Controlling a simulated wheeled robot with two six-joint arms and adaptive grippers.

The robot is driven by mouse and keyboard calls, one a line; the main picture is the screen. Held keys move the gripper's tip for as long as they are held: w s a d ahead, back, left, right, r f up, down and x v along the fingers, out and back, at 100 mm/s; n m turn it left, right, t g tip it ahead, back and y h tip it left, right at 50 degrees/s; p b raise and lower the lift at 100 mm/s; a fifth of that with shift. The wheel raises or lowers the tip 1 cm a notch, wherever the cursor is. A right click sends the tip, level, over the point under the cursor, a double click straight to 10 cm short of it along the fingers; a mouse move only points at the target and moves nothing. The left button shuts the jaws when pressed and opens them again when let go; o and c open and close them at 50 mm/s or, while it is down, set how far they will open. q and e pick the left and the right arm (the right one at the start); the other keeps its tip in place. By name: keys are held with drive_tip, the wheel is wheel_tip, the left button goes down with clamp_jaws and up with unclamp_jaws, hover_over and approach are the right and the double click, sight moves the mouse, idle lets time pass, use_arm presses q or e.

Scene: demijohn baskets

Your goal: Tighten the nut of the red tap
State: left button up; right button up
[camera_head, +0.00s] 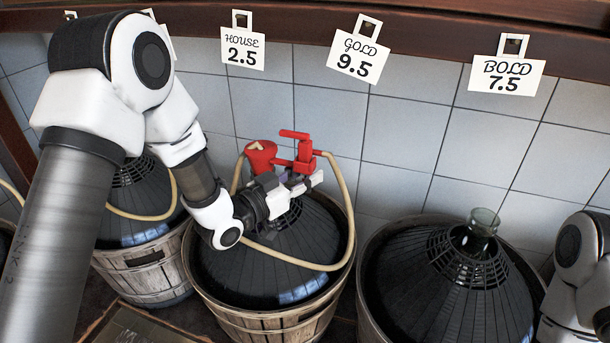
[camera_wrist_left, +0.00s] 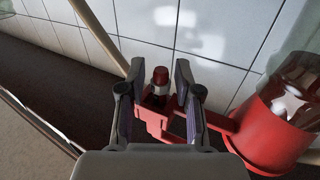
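The red tap (camera_head: 304,150) stands over the neck of the middle demijohn (camera_head: 265,258). A beige hose (camera_head: 347,195) runs from it. My left gripper (camera_head: 300,186) reaches in from the left at the tap, just below its upper part. In the left wrist view, the fingers of my left gripper (camera_wrist_left: 160,88) stand apart on either side of a red part of the tap (camera_wrist_left: 160,78) with a round cap. I cannot tell whether either finger touches it. The nut is not clearly distinguishable. My right arm shows at the lower right, but its gripper is out of view.
A red cup-like part (camera_head: 262,157) is beside the tap; it is large in the left wrist view (camera_wrist_left: 275,130). Demijohns in baskets stand left and right (camera_head: 455,275); the right one has an open glass neck (camera_head: 483,222). Price cards (camera_head: 358,55) hang from the shelf. The tiled wall is close behind.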

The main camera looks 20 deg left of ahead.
use_arm(q)
drive_tip(key=shift+s, duration=0.1)
drive_tip(key=v, duration=1.1)
drive_tip(key=shift+s+a, duration=0.15)
drive_tip(key=shift+s, duration=0.2)
